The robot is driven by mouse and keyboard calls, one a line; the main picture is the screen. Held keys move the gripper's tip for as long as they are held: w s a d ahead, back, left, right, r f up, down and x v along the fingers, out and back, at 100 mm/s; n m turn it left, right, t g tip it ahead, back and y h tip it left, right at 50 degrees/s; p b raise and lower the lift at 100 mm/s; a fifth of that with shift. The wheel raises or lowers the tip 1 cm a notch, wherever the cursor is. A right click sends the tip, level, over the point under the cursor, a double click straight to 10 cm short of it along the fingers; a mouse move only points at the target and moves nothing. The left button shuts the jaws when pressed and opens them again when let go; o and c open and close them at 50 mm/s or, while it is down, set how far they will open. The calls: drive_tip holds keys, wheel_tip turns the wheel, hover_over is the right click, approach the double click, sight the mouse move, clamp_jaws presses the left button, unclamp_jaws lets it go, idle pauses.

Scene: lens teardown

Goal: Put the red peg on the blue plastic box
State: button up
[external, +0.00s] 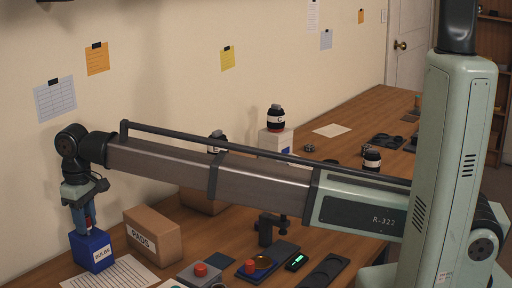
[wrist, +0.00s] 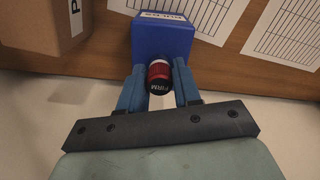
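The red peg (wrist: 159,72) has a black end cap with white lettering that reads "FIRM". It sits between the two blue fingers of my gripper (wrist: 160,75) in the wrist view, with a finger against each side. In the external view my gripper (external: 88,218) points down over the blue plastic box (external: 92,252), and a bit of red shows between the fingers. The blue box also shows in the wrist view (wrist: 163,42), just beyond the peg. The peg's lower end is hidden, so I cannot tell whether it touches the box top.
Printed sheets (external: 112,274) lie in front. A grey box with a red button (external: 200,270) and a dark tray (external: 267,262) are further right. The wall is close behind.

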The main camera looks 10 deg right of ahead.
drive_tip(key=o, duration=0.3)
wheel_tip(320, 180, up, 12)
drive_tip(key=shift+r, duration=0.15)
idle(0.6)
